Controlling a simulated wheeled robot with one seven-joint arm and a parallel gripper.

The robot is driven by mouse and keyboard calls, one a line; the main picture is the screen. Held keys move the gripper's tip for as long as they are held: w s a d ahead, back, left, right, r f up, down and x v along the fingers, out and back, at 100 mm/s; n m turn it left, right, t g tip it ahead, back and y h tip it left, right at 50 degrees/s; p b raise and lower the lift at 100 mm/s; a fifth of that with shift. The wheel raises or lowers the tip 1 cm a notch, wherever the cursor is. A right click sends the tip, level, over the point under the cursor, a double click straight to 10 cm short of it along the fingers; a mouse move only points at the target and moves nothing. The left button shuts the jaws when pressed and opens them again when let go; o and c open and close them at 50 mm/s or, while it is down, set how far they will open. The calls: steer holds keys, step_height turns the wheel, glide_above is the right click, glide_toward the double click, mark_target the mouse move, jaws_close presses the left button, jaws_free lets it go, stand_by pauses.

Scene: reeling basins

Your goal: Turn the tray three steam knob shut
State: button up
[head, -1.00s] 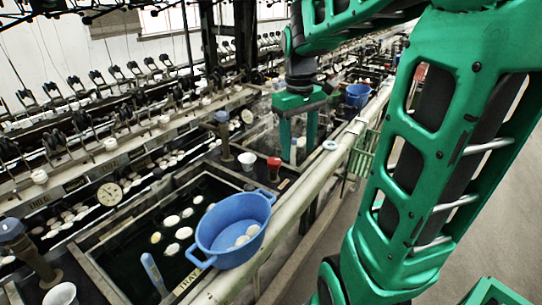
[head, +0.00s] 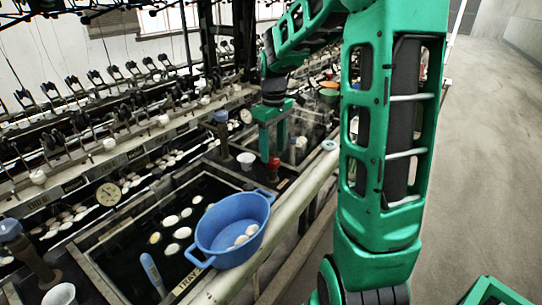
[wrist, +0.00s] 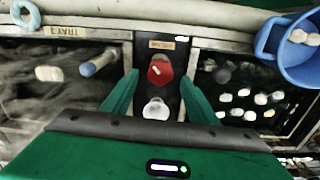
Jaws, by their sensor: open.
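The red steam knob (wrist: 160,72) sits on a dark strip between two basins in the wrist view. A pale pointer mark shows on its face. In the head view the red knob (head: 274,164) is partly hidden by my gripper (head: 273,155). My gripper (wrist: 159,79) is open, with one green finger on each side of the knob in the wrist view and no visible contact. I cannot tell how far above the knob the fingertips are. A "TRAY 3" label (wrist: 67,31) is on the basin edge at left in the wrist view.
A white cup (wrist: 155,108) stands close to the knob, also between the fingers in the wrist view. A blue basin (head: 232,235) with white cocoons sits on the near rail. A dark water tray holds floating cocoons (head: 171,221). A pale rail (head: 300,187) runs along the front.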

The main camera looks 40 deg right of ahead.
mark_target(273, 163)
steer(key=shift+f, duration=1.4)
steer(key=c, duration=1.1)
steer(key=shift+o, duration=0.2)
steer(key=shift+m, duration=0.4)
steer(key=m, duration=0.3)
steer(key=shift+m, duration=2.2)
steer(key=shift+a, duration=0.1)
